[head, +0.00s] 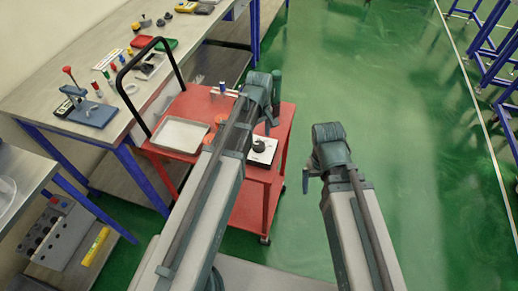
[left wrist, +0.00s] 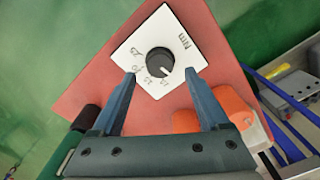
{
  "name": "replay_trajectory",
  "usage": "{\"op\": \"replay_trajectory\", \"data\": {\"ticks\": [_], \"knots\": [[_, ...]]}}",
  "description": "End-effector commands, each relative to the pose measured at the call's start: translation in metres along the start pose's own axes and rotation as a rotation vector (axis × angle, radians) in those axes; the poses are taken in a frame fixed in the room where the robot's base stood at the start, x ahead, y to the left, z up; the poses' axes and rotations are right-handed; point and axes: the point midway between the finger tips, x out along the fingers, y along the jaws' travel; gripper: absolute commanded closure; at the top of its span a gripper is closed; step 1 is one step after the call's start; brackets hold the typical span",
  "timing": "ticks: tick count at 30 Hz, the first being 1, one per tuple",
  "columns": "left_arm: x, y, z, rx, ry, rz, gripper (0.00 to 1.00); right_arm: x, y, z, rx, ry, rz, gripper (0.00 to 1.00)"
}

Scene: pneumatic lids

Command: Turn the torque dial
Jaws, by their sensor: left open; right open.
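The torque dial is a black round knob (left wrist: 160,61) on a white square plate (left wrist: 143,39) marked "Nm" with small numbers. A white mark on the knob points to the lower right in the left wrist view. In the head view the knob (head: 260,146) and plate (head: 262,158) lie on the red cart's right side. My left gripper (left wrist: 161,76) is open, with its fingertips on either side of the knob in that picture. Whether they touch it cannot be told. My right gripper (head: 316,170) hangs over the green floor, right of the cart, and appears empty.
The red cart (head: 284,125) also carries a grey tray (head: 180,134) and orange pieces (left wrist: 228,103) close to my left gripper's right finger. A black cart handle (head: 122,82) rises at the left. A workbench (head: 40,97) with tools stands beyond it.

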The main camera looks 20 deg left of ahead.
Motion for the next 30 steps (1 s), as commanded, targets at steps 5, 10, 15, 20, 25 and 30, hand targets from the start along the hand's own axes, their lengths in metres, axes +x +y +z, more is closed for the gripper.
{"op": "replay_trajectory", "data": {"ticks": [5,10,15,20,25,30], "knots": [[0.032,0.0,0.0,0.0,0.0,0.0,0.22,0.032,-0.003,-0.002,0.0,0.0,0.0,0.07],[0.042,0.0,0.0,0.0,0.0,0.0,0.22,0.042,-0.004,-0.002,0.0,0.0,0.0,0.07],[0.042,0.0,0.0,0.0,0.0,0.0,0.22,0.041,-0.004,-0.002,0.0,0.0,0.0,0.07],[0.041,0.0,0.0,0.0,0.0,0.0,0.25,0.041,-0.004,-0.002,0.0,0.0,0.0,0.07],[0.041,0.0,0.0,0.0,0.0,0.0,0.56,0.041,-0.004,-0.002,0.0,0.0,0.0,0.07],[0.041,0.0,0.0,0.0,0.0,0.0,0.87,0.041,-0.004,-0.002,0.0,0.0,0.0,0.07]]}}
